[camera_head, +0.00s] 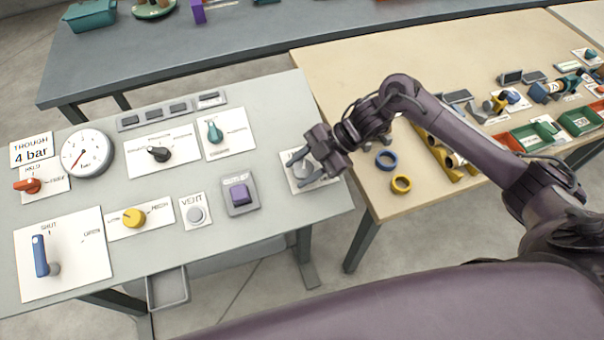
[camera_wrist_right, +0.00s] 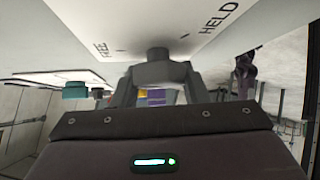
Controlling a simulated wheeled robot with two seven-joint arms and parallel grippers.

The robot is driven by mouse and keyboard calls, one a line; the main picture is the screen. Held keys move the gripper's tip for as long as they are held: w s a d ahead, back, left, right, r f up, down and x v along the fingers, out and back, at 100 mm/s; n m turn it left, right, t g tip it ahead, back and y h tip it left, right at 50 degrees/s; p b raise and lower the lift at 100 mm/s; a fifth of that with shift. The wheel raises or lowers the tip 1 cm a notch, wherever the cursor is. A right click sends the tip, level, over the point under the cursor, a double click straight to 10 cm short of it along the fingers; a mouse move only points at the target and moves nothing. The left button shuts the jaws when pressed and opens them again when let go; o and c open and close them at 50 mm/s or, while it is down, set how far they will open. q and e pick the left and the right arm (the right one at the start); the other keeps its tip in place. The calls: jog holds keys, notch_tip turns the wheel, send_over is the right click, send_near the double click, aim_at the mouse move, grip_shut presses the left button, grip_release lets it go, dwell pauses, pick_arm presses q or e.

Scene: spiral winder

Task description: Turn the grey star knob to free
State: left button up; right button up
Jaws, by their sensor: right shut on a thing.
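The grey star knob (camera_head: 301,171) sits on a white plate (camera_head: 296,184) at the right end of the grey bench. My right gripper (camera_head: 308,172) is over it, with its fingers shut on the knob and partly hiding it. In the right wrist view the knob (camera_wrist_right: 158,70) is between the two fingers, below the white plate surface. The words FREE and HELD are printed on the plate, FREE at left and HELD at right in that view. I cannot tell which way the knob points. My left gripper is not in view.

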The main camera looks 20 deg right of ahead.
jog(key=shift+n+g+h+b, duration=0.5)
jog(key=shift+n+g, duration=0.5)
jog(key=shift+n, duration=0.2)
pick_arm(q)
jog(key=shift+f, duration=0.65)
pick_arm(e)
jog(key=shift+n+g+h, duration=0.5)
jog(key=shift+n+g, duration=0.2)
jog(key=shift+n, duration=0.3)
pick_arm(q)
jog(key=shift+p, duration=0.3)
pick_arm(e)
jog(key=shift+s, duration=0.1)
jog(key=o, duration=1)
jog(key=shift+c, duration=0.2)
jog(key=shift+w+d+r, duration=0.25)
jog(key=shift+d+r, duration=0.15)
pick_arm(q)
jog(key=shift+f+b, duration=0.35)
jog(key=shift+b, duration=0.05)
pick_arm(e)
jog(key=v, duration=0.6)
jog(key=shift+d+r, duration=0.1)
jog(key=shift+r, duration=0.15)
